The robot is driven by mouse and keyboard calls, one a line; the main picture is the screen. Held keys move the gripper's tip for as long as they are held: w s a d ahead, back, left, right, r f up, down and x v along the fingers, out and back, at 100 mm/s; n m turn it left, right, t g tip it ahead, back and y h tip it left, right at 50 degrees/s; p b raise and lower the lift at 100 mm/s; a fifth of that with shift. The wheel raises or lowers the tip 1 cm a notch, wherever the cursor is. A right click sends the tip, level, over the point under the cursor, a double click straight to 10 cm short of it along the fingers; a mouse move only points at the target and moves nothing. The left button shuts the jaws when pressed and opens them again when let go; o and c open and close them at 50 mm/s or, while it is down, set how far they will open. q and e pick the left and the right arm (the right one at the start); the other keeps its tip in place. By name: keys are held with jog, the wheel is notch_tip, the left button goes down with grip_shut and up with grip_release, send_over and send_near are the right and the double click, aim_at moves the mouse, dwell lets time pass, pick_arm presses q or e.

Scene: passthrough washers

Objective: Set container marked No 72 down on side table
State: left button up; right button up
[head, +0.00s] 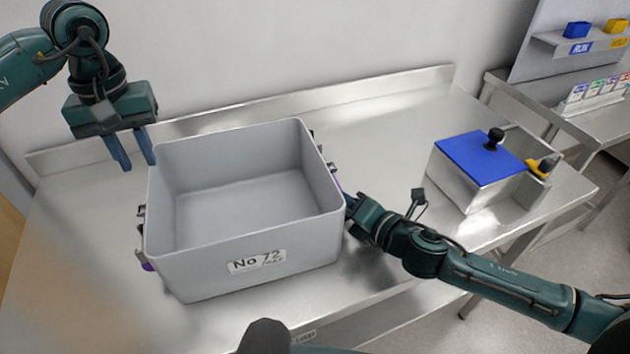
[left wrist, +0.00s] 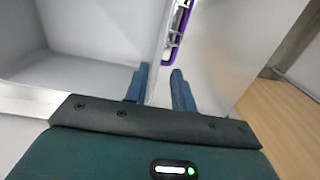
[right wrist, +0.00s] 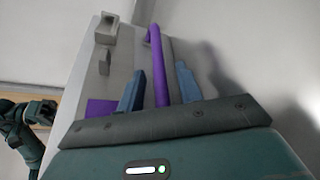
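The grey open container marked No 72 (head: 215,265) sits upright on the steel table (head: 395,120), and it is empty. It has purple handles on its left and right sides. The left handle shows in the left wrist view (left wrist: 178,35). My left gripper (head: 132,150) is open and empty, raised near the container's back left corner and apart from the left handle. My right gripper (right wrist: 162,90) is at the container's right side. In the right wrist view its fingers are apart, with the purple right handle (right wrist: 158,65) between them. Contact with the fingers is not visible.
A metal box with a blue lid (head: 480,158) and black knob stands at the table's right, beside a small bin holding a yellow-and-black item (head: 543,167). Another steel table (head: 580,122) with a labelled rack and blue and yellow bins stands at far right. A wall runs behind.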

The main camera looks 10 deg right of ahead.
jog(key=shift+v, duration=6.05)
